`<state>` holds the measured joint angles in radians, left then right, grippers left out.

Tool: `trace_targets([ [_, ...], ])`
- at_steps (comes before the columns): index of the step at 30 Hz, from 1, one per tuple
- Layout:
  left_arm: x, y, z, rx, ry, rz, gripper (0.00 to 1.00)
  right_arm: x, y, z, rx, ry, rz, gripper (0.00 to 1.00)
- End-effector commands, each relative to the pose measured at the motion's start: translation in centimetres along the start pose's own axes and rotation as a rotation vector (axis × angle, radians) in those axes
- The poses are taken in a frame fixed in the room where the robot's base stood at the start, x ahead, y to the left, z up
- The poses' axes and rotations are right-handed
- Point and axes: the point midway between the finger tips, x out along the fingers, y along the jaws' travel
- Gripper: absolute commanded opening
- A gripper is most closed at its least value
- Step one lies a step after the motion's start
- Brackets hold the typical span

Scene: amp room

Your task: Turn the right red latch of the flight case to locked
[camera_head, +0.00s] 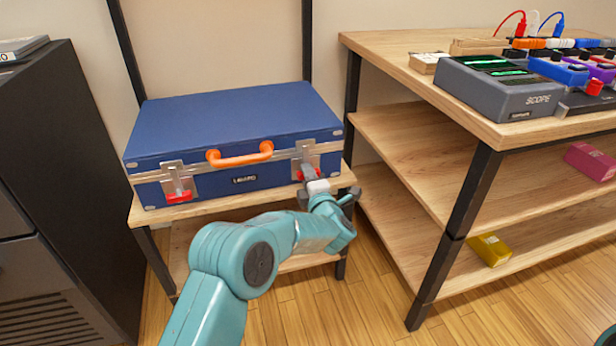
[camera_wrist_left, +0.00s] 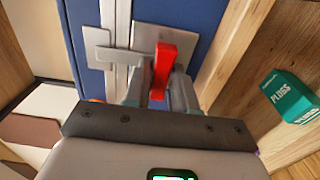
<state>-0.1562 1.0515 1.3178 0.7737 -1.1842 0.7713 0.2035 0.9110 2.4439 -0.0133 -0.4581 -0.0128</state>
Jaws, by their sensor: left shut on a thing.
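The blue flight case (camera_head: 232,118) lies closed on a wooden stand, with an orange handle (camera_head: 240,158) on its front. The left red latch (camera_head: 179,196) sits low on its metal plate. The right red latch (camera_head: 303,175) is partly hidden by my left gripper (camera_head: 316,186). In the left wrist view the right red latch (camera_wrist_left: 162,66) stands between the fingers of my left gripper (camera_wrist_left: 158,92), which is shut on it. How far the latch is turned is hard to tell. My right gripper is not in view.
A wooden shelf unit (camera_head: 420,150) stands right of the case, with a grey scope (camera_head: 500,88) on top and a yellow box (camera_head: 489,250) low down. A black cabinet (camera_head: 65,180) stands at left. A teal box (camera_wrist_left: 290,98) shows in the left wrist view.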

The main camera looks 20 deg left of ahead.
Motion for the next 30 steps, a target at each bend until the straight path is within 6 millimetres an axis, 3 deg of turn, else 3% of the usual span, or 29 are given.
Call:
trace_targets([
  [8,0.1,0.0,-0.3,-0.004,0.008,0.000,0.00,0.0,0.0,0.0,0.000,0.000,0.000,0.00],
  [9,0.1,0.0,-0.3,-0.004,0.008,0.000,0.32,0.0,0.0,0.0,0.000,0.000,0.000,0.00],
  [11,0.1,0.0,-0.3,-0.003,0.007,0.000,0.46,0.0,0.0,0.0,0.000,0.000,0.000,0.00],
  [22,-0.7,0.1,0.0,0.000,0.001,-0.002,0.46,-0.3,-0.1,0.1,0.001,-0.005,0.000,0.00],
  [26,-2.9,0.4,0.0,0.002,-0.001,-0.002,0.46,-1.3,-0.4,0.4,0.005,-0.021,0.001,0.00],
  [30,-6.7,0.5,0.1,0.002,-0.003,-0.003,0.46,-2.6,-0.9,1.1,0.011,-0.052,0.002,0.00],
])
